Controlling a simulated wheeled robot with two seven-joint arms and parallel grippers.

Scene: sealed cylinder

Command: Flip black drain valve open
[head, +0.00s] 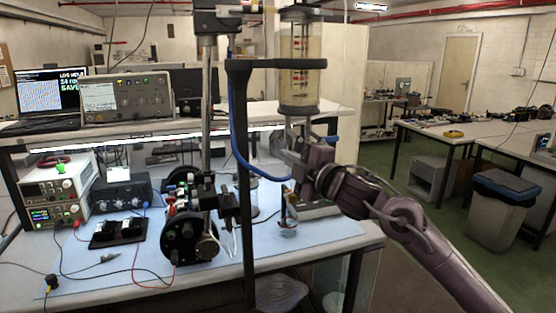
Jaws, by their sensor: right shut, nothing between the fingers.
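The clear cylinder (300,60) stands upright in the upper middle, with red markings and pale contents, above a dark base cap (298,107). A small fitting hangs under the cap. I cannot make out the black drain valve or its lever; my right gripper covers part of that area. My right gripper (294,154) is just below the cylinder, shut and empty, its arm coming in from the lower right. I cannot tell whether it touches the fitting. My left gripper is not in view.
A black frame post (240,190) stands left of the cylinder, with a blue hose (237,150) looping beside it. The blue-matted bench (110,275) holds instruments and cables. A grey bin (497,208) and more tables are at the right.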

